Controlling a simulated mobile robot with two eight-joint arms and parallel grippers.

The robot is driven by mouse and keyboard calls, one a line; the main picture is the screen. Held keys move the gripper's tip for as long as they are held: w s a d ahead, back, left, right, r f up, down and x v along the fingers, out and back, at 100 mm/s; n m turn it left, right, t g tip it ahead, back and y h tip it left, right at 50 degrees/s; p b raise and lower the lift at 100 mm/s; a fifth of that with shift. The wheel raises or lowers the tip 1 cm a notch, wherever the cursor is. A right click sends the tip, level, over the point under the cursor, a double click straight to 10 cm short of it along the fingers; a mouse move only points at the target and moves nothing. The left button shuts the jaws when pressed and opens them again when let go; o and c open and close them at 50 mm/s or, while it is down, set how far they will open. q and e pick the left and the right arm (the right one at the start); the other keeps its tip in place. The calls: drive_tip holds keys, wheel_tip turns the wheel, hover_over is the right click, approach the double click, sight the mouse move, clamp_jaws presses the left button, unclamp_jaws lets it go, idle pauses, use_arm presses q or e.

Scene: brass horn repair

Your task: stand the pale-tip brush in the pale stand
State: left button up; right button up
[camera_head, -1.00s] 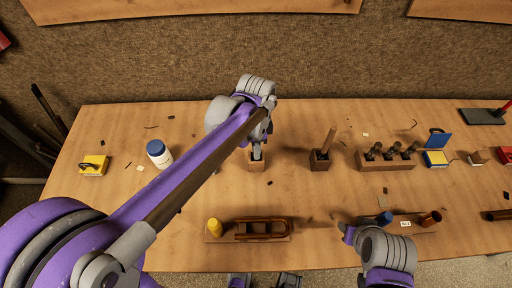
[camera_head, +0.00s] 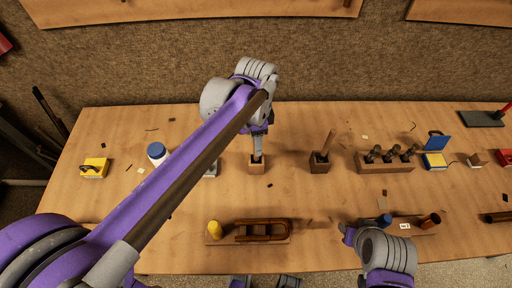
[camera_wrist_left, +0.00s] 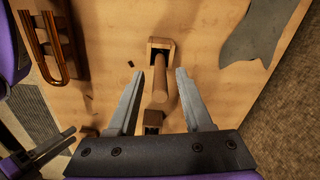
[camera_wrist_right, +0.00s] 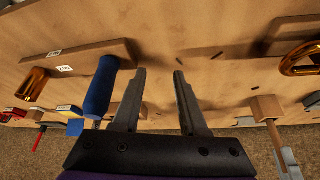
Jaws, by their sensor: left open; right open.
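The pale stand (camera_head: 257,165) is a small light wooden block on the middle of the bench. A brush with a brown handle (camera_wrist_left: 159,78) appears to stand in it, rising from its hole in the left wrist view; its tip is hidden. My left gripper (camera_head: 257,148) is just above the pale stand, pointing down. Its open fingers are on either side of the handle, apart from it. A darker stand (camera_head: 320,165) to the right holds another wooden-handled tool (camera_head: 329,142). My right gripper (camera_wrist_right: 160,72) is open and empty near the bench's front edge.
A rack (camera_head: 386,165) with several dark-topped tools stands right of the darker stand. A brass slide (camera_head: 263,230) and a yellow piece (camera_head: 214,229) lie at the front. A blue handle (camera_wrist_right: 101,88) is beside my right gripper. A blue-capped bottle (camera_head: 157,152) stands left.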

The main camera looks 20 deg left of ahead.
use_arm(q)
wheel_tip(320, 180, up, 7)
drive_tip(key=shift+f, duration=0.1)
drive_tip(key=s+a+f+n+t, duration=0.1)
drive_tip(key=s+a+f+n, duration=0.1)
drive_tip(key=s+f+n, duration=0.2)
drive_tip(key=s+a+f+n+t, duration=0.2)
drive_tip(key=s+f+n, duration=0.2)
drive_tip(key=s, duration=0.2)
drive_tip(key=s+a+f+n+t, duration=0.2)
drive_tip(key=s+f+n, duration=0.2)
drive_tip(key=s+f, duration=0.1)
drive_tip(key=shift+a+f+n, duration=0.1)
drive_tip(key=shift+a+n, duration=0.2)
idle(0.8)
